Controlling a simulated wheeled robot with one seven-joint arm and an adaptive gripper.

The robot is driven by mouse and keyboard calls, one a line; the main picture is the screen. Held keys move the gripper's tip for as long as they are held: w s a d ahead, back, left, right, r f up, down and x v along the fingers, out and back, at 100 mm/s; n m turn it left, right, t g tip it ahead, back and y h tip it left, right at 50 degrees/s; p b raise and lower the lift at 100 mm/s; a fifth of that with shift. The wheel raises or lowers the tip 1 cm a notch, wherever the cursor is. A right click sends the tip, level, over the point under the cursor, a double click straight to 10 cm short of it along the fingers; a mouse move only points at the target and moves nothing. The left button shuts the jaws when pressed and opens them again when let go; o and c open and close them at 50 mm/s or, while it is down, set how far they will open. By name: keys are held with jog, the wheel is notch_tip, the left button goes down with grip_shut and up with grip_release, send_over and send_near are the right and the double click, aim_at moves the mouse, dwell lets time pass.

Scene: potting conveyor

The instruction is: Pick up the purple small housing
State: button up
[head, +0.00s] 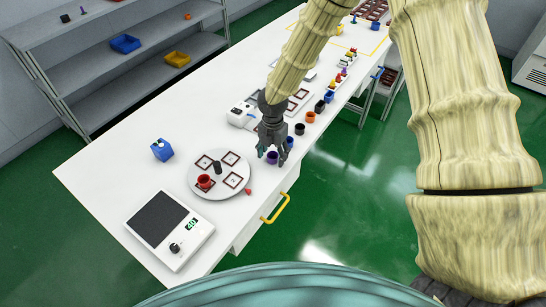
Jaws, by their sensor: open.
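The purple small housing (272,158) stands on the white table near its front edge, just below my gripper's fingers. My gripper (274,153) points down over it with its fingers open. One fingertip overlaps the housing's upper part in the picture, so I cannot tell whether they touch. A dark blue housing (289,142) stands just right of the gripper and is partly hidden by it.
Black (300,129) and orange (310,117) housings continue the row along the front edge. A round plate (221,158) with marked squares, a red housing (206,182) and a black part lies left.

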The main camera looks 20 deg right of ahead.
jog(key=c, duration=0.8)
jog(key=shift+c, duration=0.2)
